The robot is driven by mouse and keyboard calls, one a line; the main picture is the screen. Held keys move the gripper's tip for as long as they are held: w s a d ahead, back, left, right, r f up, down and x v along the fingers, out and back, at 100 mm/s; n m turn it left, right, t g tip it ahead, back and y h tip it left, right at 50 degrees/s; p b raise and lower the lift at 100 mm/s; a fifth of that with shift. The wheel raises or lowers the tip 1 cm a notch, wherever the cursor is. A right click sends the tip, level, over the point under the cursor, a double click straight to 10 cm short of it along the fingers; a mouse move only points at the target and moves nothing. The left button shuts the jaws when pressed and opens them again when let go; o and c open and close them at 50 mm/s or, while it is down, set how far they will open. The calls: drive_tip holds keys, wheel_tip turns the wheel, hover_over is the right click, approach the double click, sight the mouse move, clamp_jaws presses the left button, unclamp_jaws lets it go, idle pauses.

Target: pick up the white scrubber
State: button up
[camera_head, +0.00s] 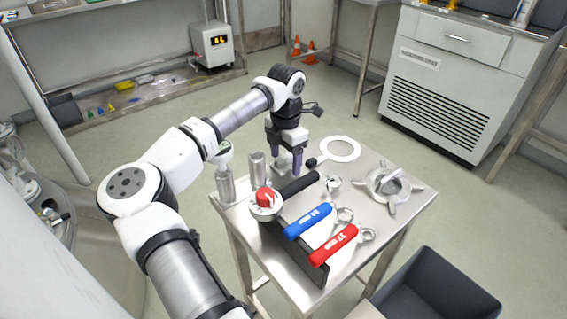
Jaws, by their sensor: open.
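My gripper (285,162) points down over the far left part of the metal table (290,262), with its two purple fingers apart. A pale grey-white piece shows low between and beside the fingertips, partly hidden by them; I cannot tell whether it is the white scrubber. A small white round piece (333,184) stands to the right of the gripper, near the table's middle. I cannot tell for certain which white thing is the scrubber.
Metal cylinders (226,185) stand left of the gripper. A red-topped dial (266,199), a blue-handled tool (308,221), a red-handled tool (334,245) and a pronged metal wheel (392,186) crowd the table. A dark bin (432,291) stands at the lower right.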

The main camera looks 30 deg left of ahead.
sight(285, 156)
drive_tip(key=c, duration=1.1)
drive_tip(key=shift+o, duration=0.2)
drive_tip(key=shift+r, duration=0.1)
wheel_tip(285, 156, up, 20)
drive_tip(key=shift+o, duration=1.2)
drive_tip(key=shift+c, duration=0.8)
drive_tip(key=shift+f, duration=0.2)
